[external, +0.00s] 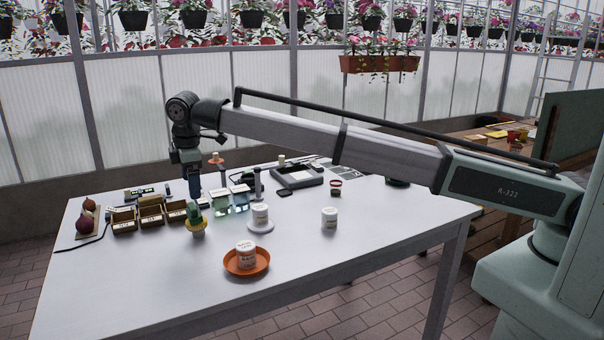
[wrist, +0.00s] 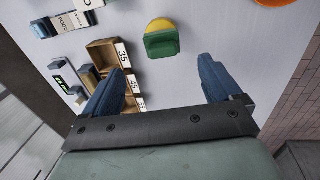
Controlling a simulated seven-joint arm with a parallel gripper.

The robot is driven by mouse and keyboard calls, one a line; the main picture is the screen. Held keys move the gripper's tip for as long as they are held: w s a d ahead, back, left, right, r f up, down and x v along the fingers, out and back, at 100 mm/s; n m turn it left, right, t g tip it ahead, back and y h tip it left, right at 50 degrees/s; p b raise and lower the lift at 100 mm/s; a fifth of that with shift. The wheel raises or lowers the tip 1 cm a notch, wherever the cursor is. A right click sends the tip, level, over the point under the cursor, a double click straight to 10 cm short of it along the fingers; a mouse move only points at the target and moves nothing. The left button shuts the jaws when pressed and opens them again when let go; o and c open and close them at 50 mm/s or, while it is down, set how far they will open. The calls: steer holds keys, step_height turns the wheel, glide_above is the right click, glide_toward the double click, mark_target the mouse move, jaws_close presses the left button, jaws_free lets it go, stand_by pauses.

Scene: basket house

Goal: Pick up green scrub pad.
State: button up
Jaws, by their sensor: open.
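The green scrub pad (external: 194,212) rests on a yellow and pale cup-like holder (external: 197,229) near the left-middle of the table. In the wrist view the green pad (wrist: 162,44) shows ahead of the fingers, with the holder's yellow part (wrist: 160,25) behind it. My gripper (external: 194,190) hangs above the table, near the pad, in the external view. Its fingers (wrist: 160,68) are spread apart with nothing between them in the wrist view. The pad lies beyond the fingertips, apart from both.
Open wooden boxes (external: 124,228) with number labels stand left of the pad. Teal glass blocks (external: 222,208) stand to its right. A white jar on an orange saucer (external: 232,271) is at the front. The table's front left is clear.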

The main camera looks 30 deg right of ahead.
mark_target(193, 205)
steer(key=shift+w+a+f, duration=0.1)
steer(key=shift+w+f, duration=0.05)
steer(key=shift+f, duration=1.25)
steer(key=shift+w+a+f, duration=0.1)
steer(key=shift+w+f, duration=0.1)
steer(key=shift+f, duration=1.25)
steer(key=shift+w+f, duration=0.15)
steer(key=shift+f, duration=1.25)
steer(key=shift+c, duration=0.2)
steer(key=c, duration=1.2)
step_height(193, 205, up, 9)
steer(key=shift+r, duration=0.1)
steer(key=shift+w+d+r+g+y, duration=0.25)
steer(key=shift+w+r+g+y, duration=0.05)
steer(key=shift+r+g, duration=0.15)
steer(key=shift+g+y, duration=0.45)
steer(key=shift+y, duration=0.05)
steer(key=shift+w+d+f, duration=0.1)
steer(key=shift+w+f, duration=0.05)
steer(key=shift+f, duration=2.3)
steer(key=shift+w+d+f, duration=0.1)
steer(key=shift+f, duration=2.3)
